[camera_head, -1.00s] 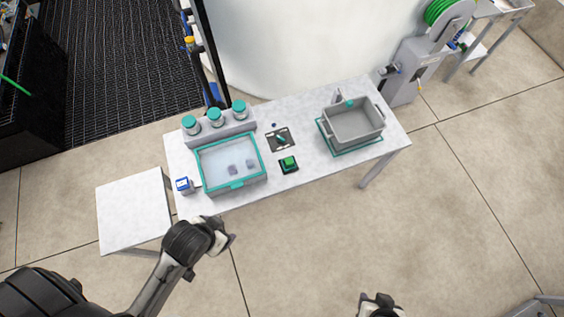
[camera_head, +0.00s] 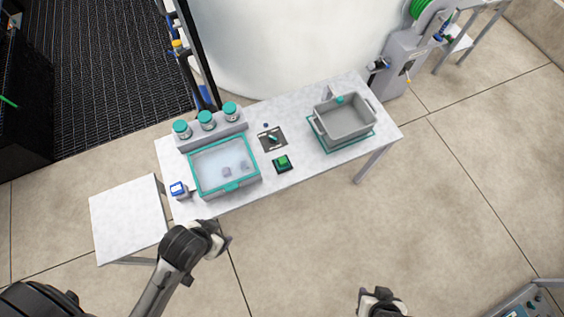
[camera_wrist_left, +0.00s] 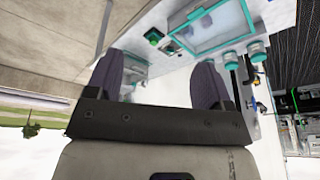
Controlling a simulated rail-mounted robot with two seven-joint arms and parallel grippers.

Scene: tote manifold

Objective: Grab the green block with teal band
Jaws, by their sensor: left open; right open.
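A small green block (camera_head: 283,160) with a dark teal part around its lower portion sits near the front edge of the white table, right of the teal-rimmed tray. It also shows small in the left wrist view (camera_wrist_left: 153,37), beyond the fingers. My left gripper (camera_head: 223,240) is in front of the table, clear of the block. In the left wrist view its two fingers (camera_wrist_left: 157,85) are spread with nothing between them. My right gripper (camera_head: 382,297) is open at the bottom of the head view, far from the table; I see nothing in it.
The teal-rimmed tray (camera_head: 258,181) holds small grey pieces. Behind it stand several teal-capped jars (camera_head: 206,120). A grey tote (camera_head: 345,120) stands at the right, a dark plate with a small teal item (camera_head: 272,139) between them. A blue-white container (camera_head: 178,190) is at the left.

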